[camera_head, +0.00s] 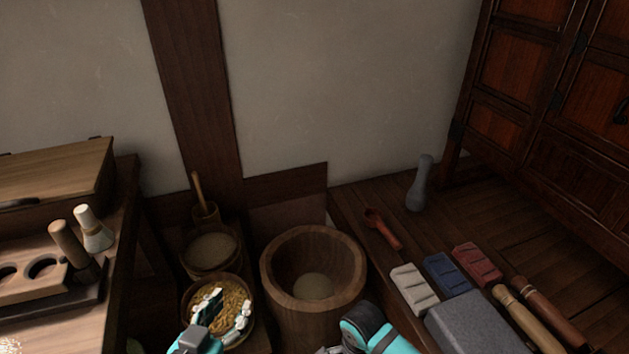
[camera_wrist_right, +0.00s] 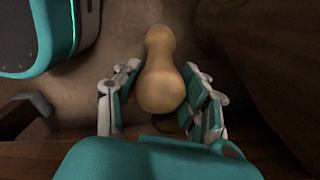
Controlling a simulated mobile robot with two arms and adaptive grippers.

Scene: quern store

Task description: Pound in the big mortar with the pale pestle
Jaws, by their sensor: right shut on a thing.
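The big mortar (camera_head: 275,267) is a wide, round wooden tub on the floor in the middle of the head view, with a pale patch at its bottom. My right gripper (camera_wrist_right: 162,100) is shut on the pale pestle (camera_wrist_right: 160,65), a smooth yellowish piece with a rounded end and a narrower neck. In the head view, only part of my right arm shows at the mortar's near right side; the pestle is hidden there. My left gripper (camera_head: 224,317) is open and empty, above a bowl of yellowish grains (camera_head: 234,296) left of the mortar.
A wooden bowl (camera_head: 210,253) stands behind the grain bowl. The right platform holds a grey pestle-shaped object (camera_head: 419,183), a red scoop (camera_head: 382,228), coloured blocks (camera_head: 447,274), a grey stone block (camera_head: 475,325) and wooden rods (camera_head: 527,318). A table (camera_head: 75,325) stands left.

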